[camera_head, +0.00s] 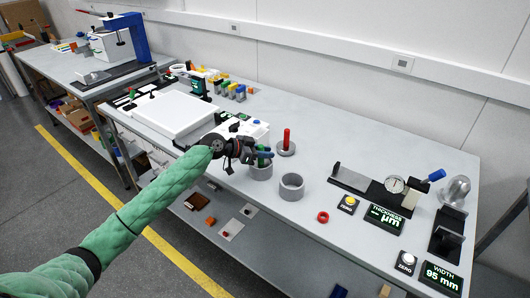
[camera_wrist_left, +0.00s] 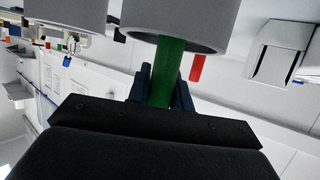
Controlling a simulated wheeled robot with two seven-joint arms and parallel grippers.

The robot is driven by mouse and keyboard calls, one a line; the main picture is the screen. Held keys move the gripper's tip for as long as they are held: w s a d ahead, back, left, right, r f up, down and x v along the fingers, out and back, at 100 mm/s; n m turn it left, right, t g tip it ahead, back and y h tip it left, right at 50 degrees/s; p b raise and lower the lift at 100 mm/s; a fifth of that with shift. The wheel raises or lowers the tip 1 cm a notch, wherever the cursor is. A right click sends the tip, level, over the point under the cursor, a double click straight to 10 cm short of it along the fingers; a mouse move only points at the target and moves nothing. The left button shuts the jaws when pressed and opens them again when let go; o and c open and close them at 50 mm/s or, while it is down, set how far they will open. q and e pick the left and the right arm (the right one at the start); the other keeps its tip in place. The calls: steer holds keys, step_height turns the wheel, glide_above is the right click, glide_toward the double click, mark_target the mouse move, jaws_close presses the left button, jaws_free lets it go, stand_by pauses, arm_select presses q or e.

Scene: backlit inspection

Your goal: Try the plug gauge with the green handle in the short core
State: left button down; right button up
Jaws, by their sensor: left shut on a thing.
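My left gripper (camera_head: 264,155) is shut on the green handle (camera_wrist_left: 167,72) of the plug gauge. It holds the handle over a grey ring-shaped core (camera_head: 261,173), and the gripper hides part of that core's top. In the left wrist view, which looks upside down, the green handle meets a wide grey cylinder (camera_wrist_left: 176,27). The plug end is hidden, so I cannot tell how deep it sits. A second grey core (camera_head: 292,187) stands open and empty-looking to the right. I cannot tell surely which core is shorter. My right gripper is not in view.
A red-handled gauge (camera_head: 287,139) stands just behind the cores. A white light panel (camera_head: 173,114) is at left.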

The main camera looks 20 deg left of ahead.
arm_select(q)
steer(key=shift+r, duration=0.2)
stand_by(0.3)
step_height(320, 180, up, 6)
steer(key=p, duration=0.2)
steer(key=shift+r, duration=0.15)
stand_by(1.4)
steer(key=shift+r, duration=0.15)
steer(key=shift+r+p, duration=1.05)
steer(key=shift+r, duration=1.35)
